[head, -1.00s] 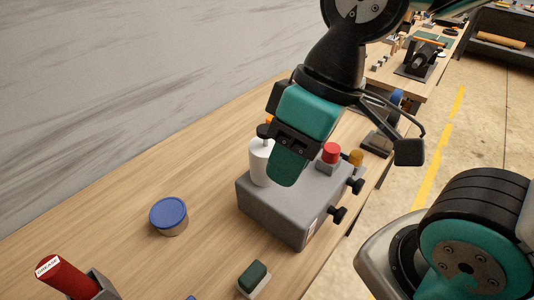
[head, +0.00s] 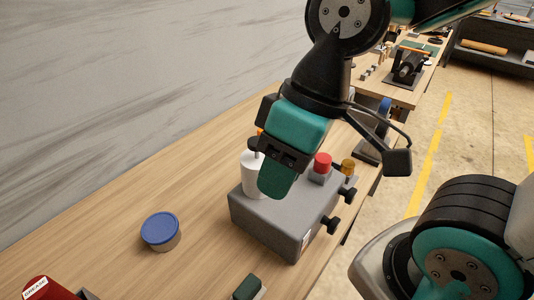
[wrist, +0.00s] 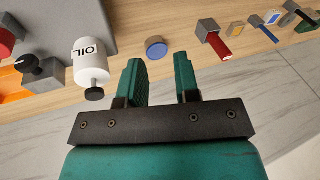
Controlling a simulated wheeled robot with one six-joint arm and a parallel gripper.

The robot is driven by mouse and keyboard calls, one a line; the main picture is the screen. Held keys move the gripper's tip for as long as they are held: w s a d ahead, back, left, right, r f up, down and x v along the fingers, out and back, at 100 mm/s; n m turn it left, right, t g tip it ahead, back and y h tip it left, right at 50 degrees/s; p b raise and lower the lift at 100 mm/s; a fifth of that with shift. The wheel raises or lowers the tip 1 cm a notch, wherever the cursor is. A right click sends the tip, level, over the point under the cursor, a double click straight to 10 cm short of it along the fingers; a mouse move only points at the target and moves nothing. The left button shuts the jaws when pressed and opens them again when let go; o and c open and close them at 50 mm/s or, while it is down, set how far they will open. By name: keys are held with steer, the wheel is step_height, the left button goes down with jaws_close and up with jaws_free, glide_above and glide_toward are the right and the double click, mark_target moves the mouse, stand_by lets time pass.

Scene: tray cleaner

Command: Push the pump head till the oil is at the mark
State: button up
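The white oil bottle (head: 251,178) stands upright at the grey box (head: 270,226), with a black pump head (head: 254,142) on top. In the wrist view the bottle (wrist: 91,62) appears upside down, with "OIL" on its side and the black pump head (wrist: 95,94) toward me. My gripper (head: 276,182) is in front of and to the right of the bottle in the head view, covering part of it. In the wrist view my gripper (wrist: 160,68) has its two fingers apart with nothing between them; the bottle is beside the left finger. I cannot make out a mark or the oil level.
A blue-lidded tin (head: 161,231) stands on the wooden bench (head: 115,255). A red grease container (head: 48,289) and a green-topped block (head: 247,287) are at the near edge. A grey wall (head: 130,90) borders the bench.

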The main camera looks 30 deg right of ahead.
jaws_close()
stand_by(1.6)
